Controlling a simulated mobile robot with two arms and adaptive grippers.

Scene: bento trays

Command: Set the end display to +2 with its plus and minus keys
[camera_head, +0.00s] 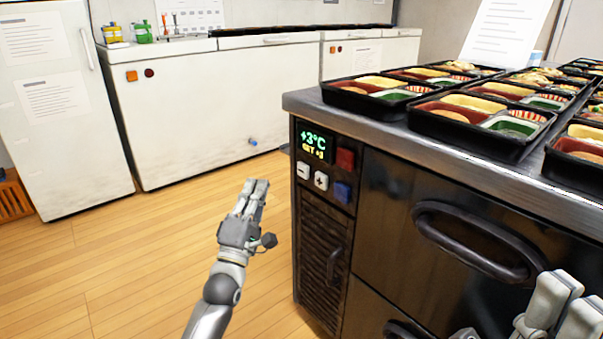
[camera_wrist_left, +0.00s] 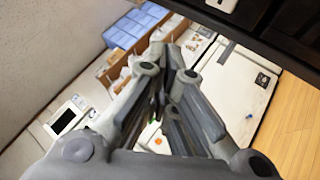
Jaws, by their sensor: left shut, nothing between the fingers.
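The end display (camera_head: 314,144) is on the dark end panel of the counter. It reads +3°C in green, with SET +3 in yellow below. The white minus key (camera_head: 303,170) and white plus key (camera_head: 321,181) sit below it. My left gripper (camera_head: 258,184) is shut and empty, to the left of the keys and apart from them. Its closed fingers also show in the left wrist view (camera_wrist_left: 172,60). My right gripper (camera_head: 570,300) shows partly at the bottom right; its opening is unclear.
A red button (camera_head: 345,158) and a blue button (camera_head: 342,192) sit right of the keys. Bento trays (camera_head: 480,147) stand on the steel counter (camera_head: 300,98). Dark drawers with a large handle (camera_head: 475,242) are to the right. The wooden floor left of the panel is clear.

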